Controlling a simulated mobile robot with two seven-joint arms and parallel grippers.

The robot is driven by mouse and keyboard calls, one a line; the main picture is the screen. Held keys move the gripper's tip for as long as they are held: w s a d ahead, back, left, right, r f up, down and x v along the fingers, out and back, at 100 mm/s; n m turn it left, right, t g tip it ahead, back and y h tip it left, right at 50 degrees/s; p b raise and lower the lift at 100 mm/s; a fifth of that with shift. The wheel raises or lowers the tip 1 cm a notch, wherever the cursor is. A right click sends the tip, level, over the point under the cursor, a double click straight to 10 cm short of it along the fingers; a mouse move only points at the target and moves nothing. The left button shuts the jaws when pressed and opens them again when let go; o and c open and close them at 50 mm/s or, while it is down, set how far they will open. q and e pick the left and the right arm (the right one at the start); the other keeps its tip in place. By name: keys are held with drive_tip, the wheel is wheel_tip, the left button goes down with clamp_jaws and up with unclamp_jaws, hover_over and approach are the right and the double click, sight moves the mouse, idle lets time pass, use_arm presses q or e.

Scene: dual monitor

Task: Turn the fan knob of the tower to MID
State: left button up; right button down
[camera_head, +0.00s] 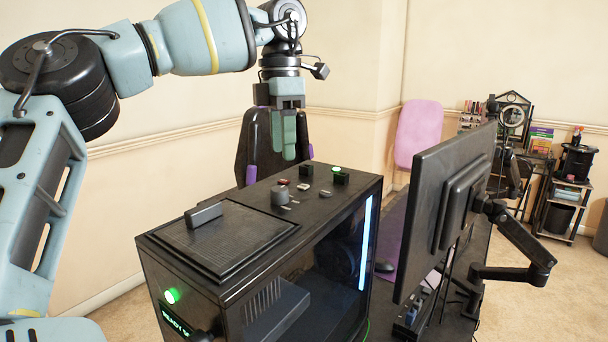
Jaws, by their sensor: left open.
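The black tower (225,290) stands in the middle of the head view, with its controls on the top panel. A grey round knob (280,196) stands up from that panel, with small light marks beside it. It looks like the fan knob, but the marks are too small to read, so its setting cannot be told. My left gripper (289,152) points down, open and empty, above and beyond the knob in the picture, apart from it. Its fingers are seen nearly edge-on. My right gripper is out of view.
The top panel also has a green-lit button (340,176), a black block (306,171), a red switch (284,182) and a raised handle (204,214) on the vent. A monitor (445,205) on an arm stands close to the right. A dark chair (258,150) is behind.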

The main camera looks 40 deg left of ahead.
sight(280, 188)
use_arm(q)
drive_tip(key=shift+s+r, duration=0.2)
drive_tip(key=shift+s, duration=0.7)
drive_tip(key=shift+f, duration=0.45)
wheel_tip(280, 188, down, 7)
drive_tip(key=shift+w+d+r+p, duration=0.1)
drive_tip(key=shift+w+d+p, duration=0.05)
drive_tip(key=shift+p, duration=0.3)
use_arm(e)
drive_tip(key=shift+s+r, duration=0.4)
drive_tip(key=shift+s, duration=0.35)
use_arm(q)
drive_tip(key=c, duration=1)
drive_tip(key=shift+o, duration=0.2)
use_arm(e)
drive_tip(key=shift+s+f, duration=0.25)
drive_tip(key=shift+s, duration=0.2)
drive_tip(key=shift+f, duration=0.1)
